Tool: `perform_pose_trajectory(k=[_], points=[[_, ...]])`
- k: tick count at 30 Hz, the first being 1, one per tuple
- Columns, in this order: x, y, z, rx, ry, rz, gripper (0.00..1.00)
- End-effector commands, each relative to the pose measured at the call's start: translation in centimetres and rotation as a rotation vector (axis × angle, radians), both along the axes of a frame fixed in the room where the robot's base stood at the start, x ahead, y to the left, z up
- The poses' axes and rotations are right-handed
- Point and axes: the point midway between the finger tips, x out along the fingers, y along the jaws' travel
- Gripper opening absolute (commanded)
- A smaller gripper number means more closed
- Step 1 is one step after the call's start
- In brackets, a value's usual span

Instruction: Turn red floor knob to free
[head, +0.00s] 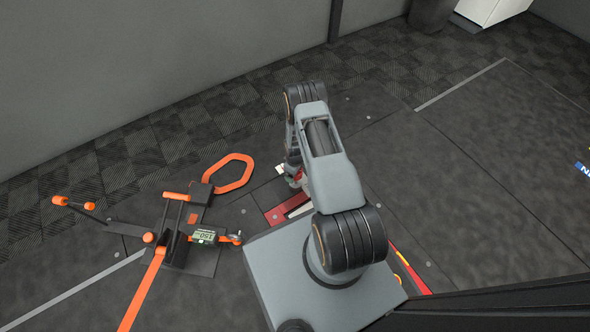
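My arm reaches down to the floor in the middle of the head view. My gripper (295,181) is at its far end, mostly hidden behind my own arm links. I cannot see whether its fingers are open or shut. A small red and pale patch shows beside it, too small and covered to tell whether it is the red knob. A red floor strip with a white part (286,210) lies just below the gripper in the picture and runs under my arm. The knob's setting cannot be read.
A black and orange floor device with a digital display (204,237) stands at the left, with an orange loop (235,172) and an orange strap (142,290). A grey wall (130,70) closes off the back. Dark floor plates at the right (500,150) are clear.

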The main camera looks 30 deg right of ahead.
Motion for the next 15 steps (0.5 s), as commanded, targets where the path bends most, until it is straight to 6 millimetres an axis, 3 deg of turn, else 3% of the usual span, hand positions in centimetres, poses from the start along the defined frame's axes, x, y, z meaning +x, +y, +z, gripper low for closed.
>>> perform_pose_trajectory(k=[8,15], points=[[0.2,0.0,0.3,-0.001,-0.004,0.001,0.89],[0.2,-0.1,3.8,-0.002,-0.007,0.000,0.89]])
